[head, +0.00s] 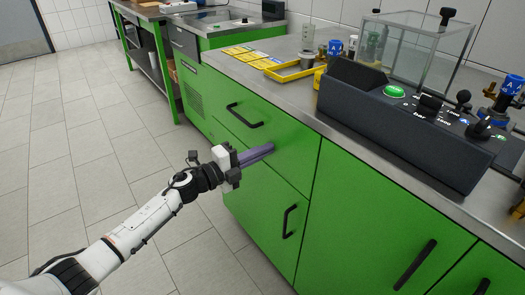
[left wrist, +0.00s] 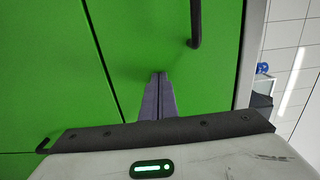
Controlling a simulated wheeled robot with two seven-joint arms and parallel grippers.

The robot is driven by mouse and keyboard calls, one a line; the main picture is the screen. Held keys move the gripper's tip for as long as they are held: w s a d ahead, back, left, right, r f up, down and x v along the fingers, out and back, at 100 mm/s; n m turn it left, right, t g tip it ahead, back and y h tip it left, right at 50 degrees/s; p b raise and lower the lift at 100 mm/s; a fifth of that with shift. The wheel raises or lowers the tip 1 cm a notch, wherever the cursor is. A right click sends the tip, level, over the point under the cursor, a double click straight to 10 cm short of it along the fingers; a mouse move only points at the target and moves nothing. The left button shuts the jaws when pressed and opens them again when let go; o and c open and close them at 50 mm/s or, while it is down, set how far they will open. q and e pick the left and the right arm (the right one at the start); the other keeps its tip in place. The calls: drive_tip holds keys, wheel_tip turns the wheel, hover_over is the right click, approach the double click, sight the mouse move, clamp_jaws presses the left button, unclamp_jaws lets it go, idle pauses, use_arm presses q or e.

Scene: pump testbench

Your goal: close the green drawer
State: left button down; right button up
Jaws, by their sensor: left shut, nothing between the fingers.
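The green drawer (head: 285,135) is the upper front of the green cabinet, just under the countertop, with a black bar handle (head: 245,116). Its front looks about flush with the cabinet; I cannot tell whether a small gap is left. My left gripper (head: 271,148) is shut and empty, its purple-grey fingers pointing at the drawer front, below and right of the handle. In the left wrist view the closed fingertips (left wrist: 158,75) are at or very near the green front (left wrist: 140,35), beside the handle (left wrist: 195,25). Exact contact is hard to see. My right gripper is not in view.
A lower green door (head: 265,195) with a black handle sits below the drawer. The metal countertop (head: 290,90) carries a dark control box (head: 400,125), a glass tank (head: 415,45) and a yellow tray (head: 293,70). The tiled floor (head: 90,130) to the left is clear.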

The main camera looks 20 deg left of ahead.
use_arm(q)
drive_tip(key=shift+w+d+r, duration=0.1)
drive_tip(key=shift+d+r, duration=0.1)
drive_tip(key=shift+r, duration=0.05)
drive_tip(key=p+v, duration=0.1)
drive_tip(key=v, duration=1.3)
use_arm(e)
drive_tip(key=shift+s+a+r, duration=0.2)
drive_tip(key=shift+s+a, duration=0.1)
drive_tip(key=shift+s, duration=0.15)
use_arm(q)
drive_tip(key=s+d+f+n+g+y+p, duration=0.2)
drive_tip(key=s+d+f+n+p, duration=0.1)
drive_tip(key=s+n, duration=0.4)
drive_tip(key=s+d+f+n+g+y+p, duration=0.2)
drive_tip(key=s+d+f+n+p, duration=0.1)
drive_tip(key=s+d+f+n, duration=0.3)
drive_tip(key=s+d+f+n+g+y+p, duration=0.2)
drive_tip(key=s+d+f+n+g, duration=0.1)
drive_tip(key=s+d+n, duration=0.5)
drive_tip(key=s+f, duration=0.1)
drive_tip(key=s, duration=0.2)
drive_tip(key=shift+s+f+n+p, duration=0.25)
drive_tip(key=shift+f+n+p, duration=0.1)
drive_tip(key=shift+n+p, duration=0.05)
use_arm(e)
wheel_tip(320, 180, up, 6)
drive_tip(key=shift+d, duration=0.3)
